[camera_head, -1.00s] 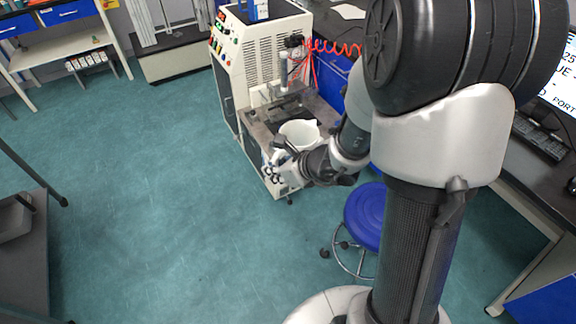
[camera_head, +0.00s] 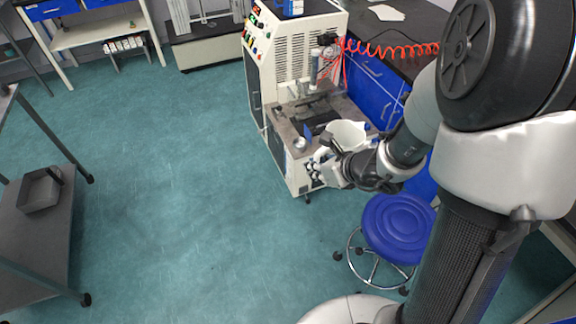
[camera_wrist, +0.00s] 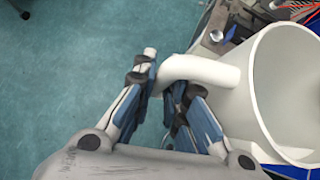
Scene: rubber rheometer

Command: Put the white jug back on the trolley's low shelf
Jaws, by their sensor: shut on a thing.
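The white jug (camera_head: 346,133) is in my gripper (camera_head: 322,166), in front of the rheometer's work surface in the head view. In the wrist view the jug (camera_wrist: 284,90) fills the right side, and its open mouth faces the camera. My gripper (camera_wrist: 166,92) is shut on the jug's handle, with its blue-and-grey fingers on either side. The trolley stands at the left edge of the head view, and its low shelf (camera_head: 30,245) is visible there. The jug is far to the right of the shelf.
A dark grey open tray (camera_head: 40,192) lies on the low shelf. The rheometer (camera_head: 285,60) stands close behind the jug. A blue stool (camera_head: 398,228) stands to the right, below my arm. The green floor (camera_head: 170,170) between trolley and rheometer is clear.

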